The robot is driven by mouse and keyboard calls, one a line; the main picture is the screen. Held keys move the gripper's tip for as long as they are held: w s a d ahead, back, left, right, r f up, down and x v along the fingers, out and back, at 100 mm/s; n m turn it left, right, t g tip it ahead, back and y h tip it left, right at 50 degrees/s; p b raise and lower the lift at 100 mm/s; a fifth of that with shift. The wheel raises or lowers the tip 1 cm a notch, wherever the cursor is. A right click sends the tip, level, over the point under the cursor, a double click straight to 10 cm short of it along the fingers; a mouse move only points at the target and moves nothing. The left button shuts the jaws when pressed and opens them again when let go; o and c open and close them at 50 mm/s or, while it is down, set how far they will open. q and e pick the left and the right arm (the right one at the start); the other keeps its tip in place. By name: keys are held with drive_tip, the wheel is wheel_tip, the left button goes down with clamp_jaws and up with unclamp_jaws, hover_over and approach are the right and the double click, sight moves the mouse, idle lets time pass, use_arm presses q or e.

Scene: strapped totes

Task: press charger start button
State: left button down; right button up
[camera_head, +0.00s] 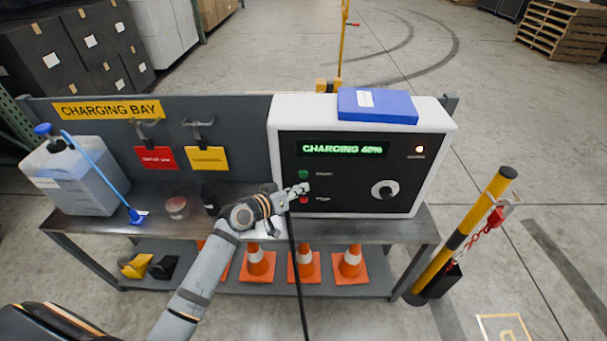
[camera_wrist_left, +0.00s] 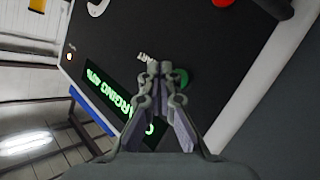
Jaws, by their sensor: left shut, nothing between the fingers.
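The charger (camera_head: 436,150) is a white box with a dark front panel on the bench. Its green display (camera_head: 342,149) reads "CHARGING" and a percentage that looks like 40%. A green button (camera_head: 303,174) sits on the panel's left side, with a red button (camera_head: 303,200) below it. My left gripper (camera_head: 303,188) is shut and empty in front of the panel, near these buttons. In the left wrist view, its closed fingertips (camera_wrist_left: 160,69) appear just beside the green button (camera_wrist_left: 182,78). I cannot tell whether they touch the panel. My right gripper is out of view.
A white knob (camera_head: 384,189) and an amber lamp (camera_head: 419,149) are on the panel's right. A blue case (camera_head: 377,106) lies on the charger. A jug (camera_head: 78,178) stands at the bench's left; a yellow-black post (camera_head: 482,210) stands right.

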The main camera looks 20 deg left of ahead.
use_arm(q)
drive_tip(key=s, duration=0.1)
drive_tip(key=s+d, duration=0.1)
drive_tip(key=s, duration=0.1)
drive_tip(key=shift+p, duration=0.35)
drive_tip(key=shift+a, duration=0.1)
drive_tip(key=s+a+f+n+g+y, duration=0.1)
drive_tip(key=s+a+f+y, duration=0.15)
drive_tip(key=f, duration=0.65)
drive_tip(key=s+a+f+n+g+y, duration=0.1)
drive_tip(key=s+a+f+g, duration=0.15)
drive_tip(key=f, duration=0.75)
drive_tip(key=s+a+f+g+y, duration=0.1)
drive_tip(key=s+a+f+g, duration=0.1)
drive_tip(key=s+f, duration=0.55)
drive_tip(key=s+a+f+g+y, duration=0.1)
drive_tip(key=s+a+f+y, duration=0.3)
drive_tip(key=f, duration=0.6)
drive_tip(key=s+f+m+g, duration=0.1)
drive_tip(key=s+f, duration=0.5)
drive_tip(key=s, duration=0.8)
drive_tip(key=s+f+m+g+h, duration=0.1)
drive_tip(key=s+f+g, duration=0.3)
drive_tip(key=s, duration=1.1)
wheel_tip(320, 180, down, 2)
drive_tip(key=shift+s+d+f+p, duration=0.15)
drive_tip(key=shift+f+p, duration=0.05)
drive_tip(key=shift+p, duration=0.1)
